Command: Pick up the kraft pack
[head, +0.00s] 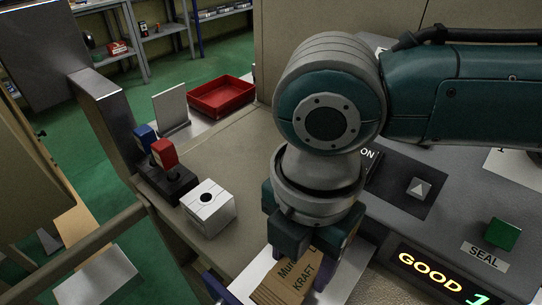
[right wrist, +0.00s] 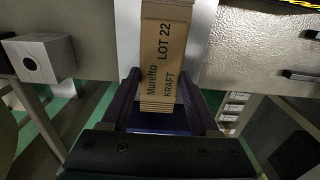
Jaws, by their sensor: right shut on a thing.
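The kraft pack (head: 283,287) is a brown cardboard-coloured pack with dark print, low in the head view under my right gripper (head: 296,258). In the right wrist view, the pack (right wrist: 164,50) stretches away between the two dark fingers of the gripper (right wrist: 161,90), and its print includes "LOT 22" and "KRAFT". My right gripper is shut on the near part of the pack. The pack lies over a pale strip, and I cannot tell whether it touches it. My left gripper is not in view.
A white block with a dark hole (head: 209,207) stands left of the gripper. Behind it are red (head: 163,153) and blue-topped controls and a red tray (head: 221,96). At right are a green button (head: 502,234) above a "SEAL" label and a lit "GOOD" display (head: 440,281).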

